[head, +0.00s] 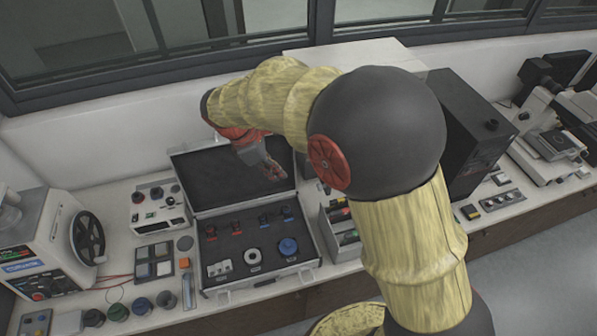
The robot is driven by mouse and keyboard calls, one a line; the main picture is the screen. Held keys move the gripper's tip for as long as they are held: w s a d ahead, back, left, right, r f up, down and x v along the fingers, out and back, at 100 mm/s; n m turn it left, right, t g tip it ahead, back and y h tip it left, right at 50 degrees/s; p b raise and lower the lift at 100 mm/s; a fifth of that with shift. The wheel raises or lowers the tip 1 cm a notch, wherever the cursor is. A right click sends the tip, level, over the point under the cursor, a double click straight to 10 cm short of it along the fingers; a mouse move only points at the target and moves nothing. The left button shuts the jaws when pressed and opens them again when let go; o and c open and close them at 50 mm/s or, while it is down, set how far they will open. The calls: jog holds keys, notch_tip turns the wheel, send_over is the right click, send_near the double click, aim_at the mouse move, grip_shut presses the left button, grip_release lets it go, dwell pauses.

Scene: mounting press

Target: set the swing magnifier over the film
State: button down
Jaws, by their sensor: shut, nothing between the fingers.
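My gripper (274,173) hangs at the end of my arm, above the open case and in front of its raised dark lid (222,178). It looks small here; its fingers are together and I see nothing held between them. I cannot pick out the swing magnifier or the film with certainty in the head view. My arm covers much of the middle and right of the bench and may hide them.
The open case (222,293) holds blue, red and white parts in dark foam. A machine with a handwheel (88,238) stands left, a black box (468,130) and a microscope-like instrument (545,140) right. Several small jars line the front left edge.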

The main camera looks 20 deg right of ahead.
jog(key=shift+s+d+r+n, duration=0.2)
jog(key=shift+s+n, duration=0.05)
jog(key=shift+n, duration=0.55)
jog(key=shift+s, duration=0.15)
jog(key=d+f+p, duration=0.2)
jog(key=d+f, duration=0.6)
jog(key=f, duration=0.1)
dwell(0.3)
